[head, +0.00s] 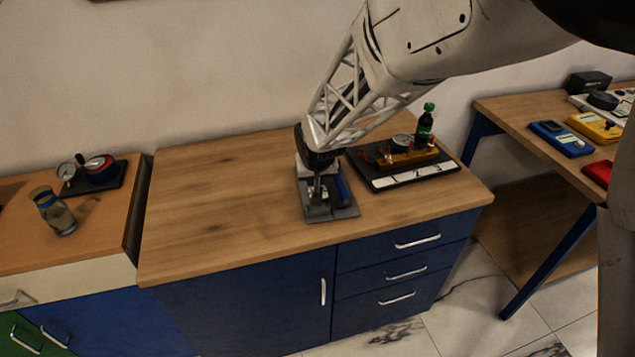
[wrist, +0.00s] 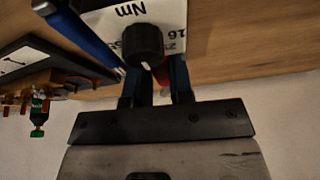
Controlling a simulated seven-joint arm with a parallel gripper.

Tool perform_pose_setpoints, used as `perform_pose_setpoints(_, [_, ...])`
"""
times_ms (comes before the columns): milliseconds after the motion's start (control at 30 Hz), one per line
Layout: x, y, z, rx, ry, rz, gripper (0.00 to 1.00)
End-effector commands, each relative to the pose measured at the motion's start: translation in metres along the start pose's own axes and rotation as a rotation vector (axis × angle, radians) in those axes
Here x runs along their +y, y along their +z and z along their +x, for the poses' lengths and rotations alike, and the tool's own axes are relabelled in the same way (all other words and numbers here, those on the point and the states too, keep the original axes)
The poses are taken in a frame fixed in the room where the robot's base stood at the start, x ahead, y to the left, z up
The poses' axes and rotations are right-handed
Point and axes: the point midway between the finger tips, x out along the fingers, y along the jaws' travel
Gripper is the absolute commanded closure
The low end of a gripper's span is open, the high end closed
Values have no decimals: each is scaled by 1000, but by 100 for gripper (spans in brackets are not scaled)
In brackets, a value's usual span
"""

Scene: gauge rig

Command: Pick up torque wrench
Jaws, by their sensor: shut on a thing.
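My gripper (wrist: 158,85) points down at a small dark-based gauge unit (head: 345,212) on the wooden counter. In the wrist view the unit shows a white plate (wrist: 174,14) marked "Nm", with numbers and a black knob (wrist: 143,44). A blue bar (head: 342,188) stands beside the gripper; it also shows in the wrist view (wrist: 84,36), left of the fingers. The fingers are shut on a mostly hidden part, which I take to be the torque wrench; a bit of red (wrist: 162,74) shows between them. The knob hides part of the grip, and I cannot tell if anything is lifted.
A dark tray (head: 425,180) with a brass-coloured rig, gauge and green-capped bottle (head: 425,122) stands close on the right. A glass jar (head: 55,212) and gauge set (head: 92,178) are on the left counter. Meters (head: 562,138) lie on the right table. The counter's left half is clear.

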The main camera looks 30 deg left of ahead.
Motion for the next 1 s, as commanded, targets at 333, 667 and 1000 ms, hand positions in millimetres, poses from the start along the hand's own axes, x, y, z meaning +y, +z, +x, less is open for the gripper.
perform_pose_setpoints(333, [3, 44, -22, 0, 0, -1, 100])
perform_pose_setpoints(667, [6, 91, -47, 0, 0, -1, 100])
perform_pose_setpoints(1000, [8, 128, -66, 0, 0, -1, 100])
